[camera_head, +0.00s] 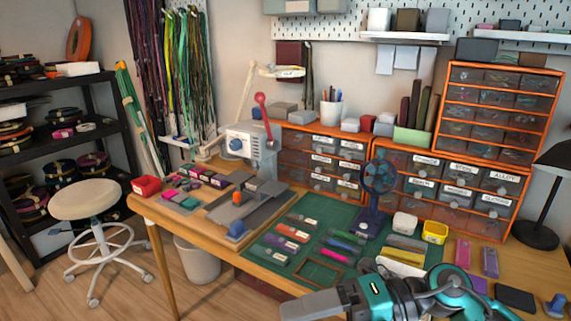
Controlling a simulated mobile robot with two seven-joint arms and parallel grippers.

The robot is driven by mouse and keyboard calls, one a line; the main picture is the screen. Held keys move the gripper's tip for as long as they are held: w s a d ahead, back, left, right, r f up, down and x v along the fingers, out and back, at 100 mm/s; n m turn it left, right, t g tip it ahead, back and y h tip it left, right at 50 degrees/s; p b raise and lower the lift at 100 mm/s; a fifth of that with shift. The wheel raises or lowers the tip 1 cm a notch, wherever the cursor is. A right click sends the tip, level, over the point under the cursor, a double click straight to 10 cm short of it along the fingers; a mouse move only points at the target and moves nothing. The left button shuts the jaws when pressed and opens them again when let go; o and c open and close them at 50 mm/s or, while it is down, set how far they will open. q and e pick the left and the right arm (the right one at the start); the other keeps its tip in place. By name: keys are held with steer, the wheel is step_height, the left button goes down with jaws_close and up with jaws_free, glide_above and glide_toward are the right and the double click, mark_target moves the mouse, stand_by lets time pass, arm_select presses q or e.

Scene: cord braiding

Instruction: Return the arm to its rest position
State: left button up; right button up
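My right arm, white, grey and teal, reaches in from the bottom right corner, low over the front of the wooden workbench (163,213). Its gripper (312,303) has grey fingers pointing left, in front of the green cutting mat (335,216). The fingers overlap from this angle, so their gap is hidden. I see nothing held between them. My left gripper and arm are out of view.
A dark blue stand with a round disc (378,176) stands on the mat behind my arm. Bobbins and tags lie around it. A yellow box (435,232), a white-grey machine (252,148) and orange drawer units (454,182) stand behind. A black lamp (536,235) is at right.

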steer(key=w+d+r+m+t+y+p, duration=0.25)
steer(key=w+m+t+y, duration=0.2)
steer(key=m+t, duration=0.9)
steer(key=w+d+f+m+t+h, duration=0.2)
steer(key=d+f+m+t+h, duration=0.35)
steer(key=m+h, duration=0.45)
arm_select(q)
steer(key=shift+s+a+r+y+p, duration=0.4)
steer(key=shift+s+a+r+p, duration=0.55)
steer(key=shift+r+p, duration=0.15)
arm_select(e)
steer(key=s+d+f+m+g+h, duration=0.3)
steer(key=s+f+m+h, duration=0.1)
steer(key=f, duration=0.5)
steer(key=s+d+f+m+g+h, duration=0.3)
steer(key=s+f+m+h, duration=0.1)
steer(key=s+f+m, duration=0.3)
steer(key=shift+s+d+f+m, duration=0.25)
steer(key=shift+d+f+m, duration=0.15)
steer(key=shift+f, duration=0.5)
